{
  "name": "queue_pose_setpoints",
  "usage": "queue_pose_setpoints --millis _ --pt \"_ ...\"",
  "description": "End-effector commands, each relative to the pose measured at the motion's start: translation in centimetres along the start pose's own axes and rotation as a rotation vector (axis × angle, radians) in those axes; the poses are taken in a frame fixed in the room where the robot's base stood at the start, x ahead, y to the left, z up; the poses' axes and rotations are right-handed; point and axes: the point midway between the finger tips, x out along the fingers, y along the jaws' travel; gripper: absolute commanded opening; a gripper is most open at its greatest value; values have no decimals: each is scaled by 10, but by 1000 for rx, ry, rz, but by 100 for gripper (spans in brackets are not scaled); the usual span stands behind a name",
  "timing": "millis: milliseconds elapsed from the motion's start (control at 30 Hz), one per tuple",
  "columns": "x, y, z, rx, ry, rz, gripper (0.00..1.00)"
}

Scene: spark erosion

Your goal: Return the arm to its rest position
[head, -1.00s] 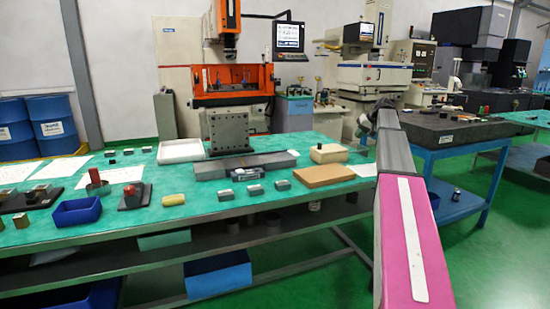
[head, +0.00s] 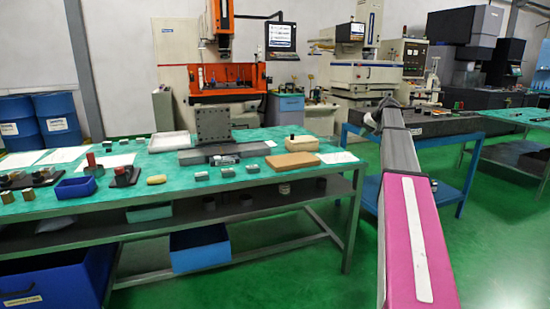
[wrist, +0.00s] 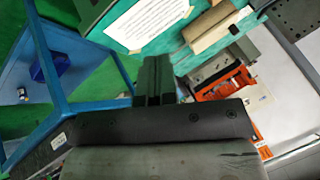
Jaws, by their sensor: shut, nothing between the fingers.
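My arm, with its pink and grey links, reaches forward at the right of the head view. Its far end is small there, in front of the blue stand, and the fingers cannot be made out. In the wrist view my gripper (wrist: 154,75) shows its two dark fingers side by side with no gap and nothing between them. They appear over the gap between the green table and the blue stand, apart from both.
The green-topped table (head: 228,180) carries a brown block (head: 292,160), a dark blue bin (head: 76,187) and small parts. A blue stand (head: 458,148) with a dark slab is at the right. Machines line the back. Green floor (head: 310,285) is clear in front.

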Motion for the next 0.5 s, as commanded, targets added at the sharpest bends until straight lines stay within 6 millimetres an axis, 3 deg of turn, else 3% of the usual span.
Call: queue_pose_setpoints --millis 333,500 --pt "35 -4 37 14 -35 24 0" --pt "62 -8 69 26 -63 44 0"
